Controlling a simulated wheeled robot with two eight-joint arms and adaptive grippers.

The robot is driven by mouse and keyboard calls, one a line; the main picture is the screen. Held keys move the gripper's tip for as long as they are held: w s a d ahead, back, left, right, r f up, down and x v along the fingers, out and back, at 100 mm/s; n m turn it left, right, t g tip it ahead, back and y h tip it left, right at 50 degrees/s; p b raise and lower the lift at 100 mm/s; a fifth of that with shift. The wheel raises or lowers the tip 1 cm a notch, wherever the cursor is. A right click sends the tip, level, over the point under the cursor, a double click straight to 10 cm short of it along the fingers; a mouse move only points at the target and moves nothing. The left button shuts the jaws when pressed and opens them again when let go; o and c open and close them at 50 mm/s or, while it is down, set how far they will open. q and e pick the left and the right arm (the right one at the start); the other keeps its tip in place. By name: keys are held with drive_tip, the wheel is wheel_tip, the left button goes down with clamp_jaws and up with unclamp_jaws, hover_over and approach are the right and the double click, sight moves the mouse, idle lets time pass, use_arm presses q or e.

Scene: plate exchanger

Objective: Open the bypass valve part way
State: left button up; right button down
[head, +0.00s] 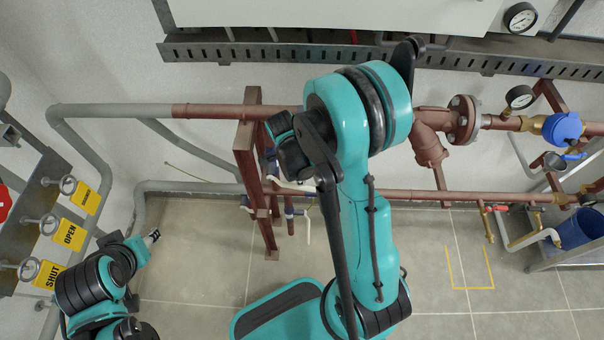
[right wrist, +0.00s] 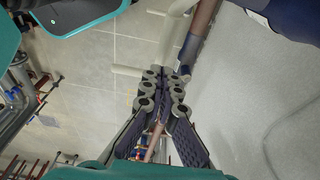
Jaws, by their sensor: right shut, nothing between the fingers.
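In the head view, a lever valve with a blue body (head: 270,162) and pale handle (head: 296,186) sits on the pipework beside the brown post. A second pale lever (head: 306,228) hangs below it. I cannot tell from any label which is the bypass valve. My right gripper (head: 292,162) is over this spot, partly hidden by my own arm. In the right wrist view my right gripper (right wrist: 163,78) is shut and empty, its tips close to a pale lever (right wrist: 128,71) and a blue valve body (right wrist: 188,50); contact is unclear. My left gripper (head: 153,236) is small at the left, its jaws unclear.
A brown post (head: 246,150) stands next to the valves. A brown pipe (head: 450,196) runs right at low height. At left, a panel carries yellow tags, among them OPEN (head: 69,234) and SHUT (head: 48,274). A blue bucket (head: 580,228) stands far right. Open floor lies in front.

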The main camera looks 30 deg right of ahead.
use_arm(q)
drive_tip(key=shift+f, duration=0.1)
use_arm(e)
drive_tip(key=shift+f, duration=0.3)
use_arm(q)
drive_tip(key=shift+f, duration=0.1)
use_arm(e)
wheel_tip(320, 180, down, 2)
drive_tip(key=b, duration=0.2)
drive_tip(key=shift+f+b, duration=0.15)
drive_tip(key=shift+b, duration=0.25)
use_arm(q)
wheel_tip(320, 180, down, 2)
drive_tip(key=shift+f, duration=0.2)
drive_tip(key=shift+r, duration=0.1)
use_arm(e)
drive_tip(key=shift+d+r, duration=0.1)
drive_tip(key=shift+r, duration=0.1)
